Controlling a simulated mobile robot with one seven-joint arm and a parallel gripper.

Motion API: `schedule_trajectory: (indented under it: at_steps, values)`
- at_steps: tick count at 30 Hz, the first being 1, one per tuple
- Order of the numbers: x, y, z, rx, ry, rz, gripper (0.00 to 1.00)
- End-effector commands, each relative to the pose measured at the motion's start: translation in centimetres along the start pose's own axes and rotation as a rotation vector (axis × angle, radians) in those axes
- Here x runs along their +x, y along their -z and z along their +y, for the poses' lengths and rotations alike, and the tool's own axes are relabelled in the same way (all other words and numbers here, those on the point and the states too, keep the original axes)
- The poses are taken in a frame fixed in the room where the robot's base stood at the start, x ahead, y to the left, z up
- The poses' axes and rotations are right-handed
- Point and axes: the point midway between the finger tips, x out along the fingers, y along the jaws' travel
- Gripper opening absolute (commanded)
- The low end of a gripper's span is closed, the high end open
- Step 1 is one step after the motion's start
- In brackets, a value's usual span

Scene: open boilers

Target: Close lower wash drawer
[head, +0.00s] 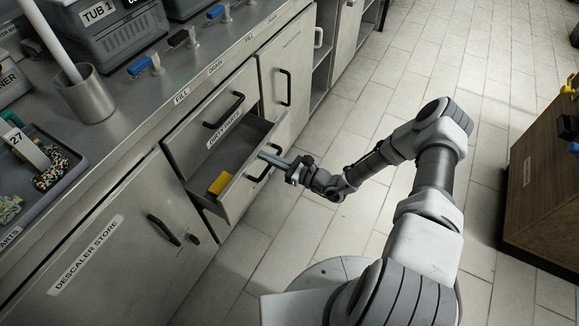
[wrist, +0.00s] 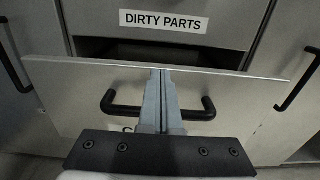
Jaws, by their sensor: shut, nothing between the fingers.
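The lower wash drawer (head: 244,187) is pulled partway out of the counter front, below the drawer front labelled DIRTY PARTS (head: 212,125). A yellow item (head: 220,183) lies inside it. In the wrist view the drawer's front panel (wrist: 75,95) spans the picture, with a dark gap behind its top edge. Its black bar handle (wrist: 196,113) lies partly behind my fingers. My gripper (head: 264,156) is shut and empty, with its fingertips at the drawer front near the handle. It also shows in the wrist view (wrist: 162,75); I cannot tell whether the fingertips touch the panel.
Closed cabinet doors flank the drawer, one labelled DESCALER STORE (head: 100,250). The counter top (head: 140,100) holds a metal cup (head: 92,97), a tray and TUB 1 (head: 115,30). A wooden cabinet (head: 540,180) stands at the right. The tiled floor between is clear.

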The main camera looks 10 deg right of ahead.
Motion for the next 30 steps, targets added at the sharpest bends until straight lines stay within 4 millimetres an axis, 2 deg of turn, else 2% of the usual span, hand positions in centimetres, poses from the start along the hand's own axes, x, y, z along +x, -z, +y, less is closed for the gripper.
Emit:
schedule_trajectory:
  at_steps: [1, 6, 13, 21, 30]
  values:
    - [1.5, 0.1, 0.1, 0.000, -0.003, -0.003, 0.00]
    - [5.7, 0.1, 0.1, -0.001, -0.003, -0.002, 0.00]
    - [9.9, 0.1, 0.1, -0.002, -0.002, -0.001, 0.00]
    - [12.2, 0.0, 0.0, -0.001, 0.000, -0.001, 0.00]
    - [12.8, -0.1, 0.0, -0.001, 0.001, -0.002, 0.00]
